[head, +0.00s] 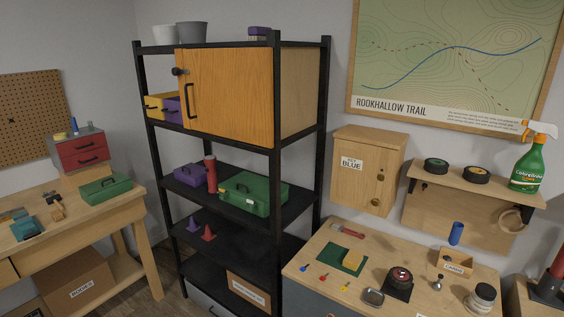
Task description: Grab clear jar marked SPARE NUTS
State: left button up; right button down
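Neither of my grippers shows in the head view.
Near the jar are a small metal knob-like item (437,285), a small wooden box (455,262) and a dark round device (398,282). A shelf (480,187) overhangs the bench's back.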

aim_at(478, 306)
jog(key=z, duration=1.55)
jog(key=i+l+z, duration=0.1)
jog(key=i+l, duration=1.1)
